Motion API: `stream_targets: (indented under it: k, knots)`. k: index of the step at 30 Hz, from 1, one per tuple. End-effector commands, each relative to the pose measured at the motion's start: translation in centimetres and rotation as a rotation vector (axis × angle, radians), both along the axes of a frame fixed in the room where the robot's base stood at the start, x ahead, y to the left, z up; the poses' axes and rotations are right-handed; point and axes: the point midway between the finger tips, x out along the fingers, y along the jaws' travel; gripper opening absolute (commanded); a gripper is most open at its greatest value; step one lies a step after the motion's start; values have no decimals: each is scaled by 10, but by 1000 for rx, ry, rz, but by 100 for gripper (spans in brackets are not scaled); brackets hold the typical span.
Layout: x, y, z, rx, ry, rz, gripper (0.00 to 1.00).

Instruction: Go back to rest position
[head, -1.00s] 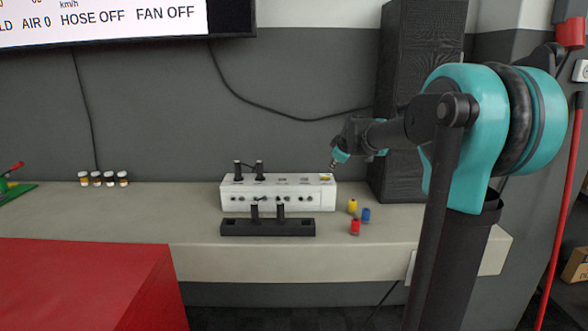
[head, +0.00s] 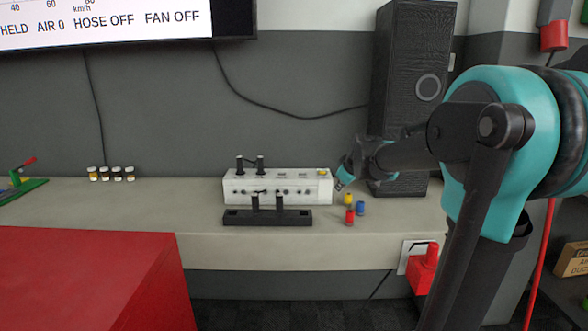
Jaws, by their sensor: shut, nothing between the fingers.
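My gripper (head: 340,186) is small in the head view, at the end of my teal and black arm. It hangs just right of the white box (head: 276,188) on the bench, above the small coloured pieces. Its fingers are shut, with nothing seen between them. My arm reaches in from the right side of the picture.
A grey bench (head: 150,215) runs along the wall. A black rack (head: 267,218) stands before the white box. Yellow (head: 348,199), blue (head: 360,209) and red (head: 349,216) pieces stand beside it. A black speaker (head: 410,90) is behind. A red surface (head: 75,275) fills the front left.

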Motion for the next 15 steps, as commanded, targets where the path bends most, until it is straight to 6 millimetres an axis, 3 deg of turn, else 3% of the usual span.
stream_targets:
  k: [8,15]
  knots:
    - [-90,-8,-61,99,115,-174,0]
    - [-223,-21,-146,214,264,-451,0]
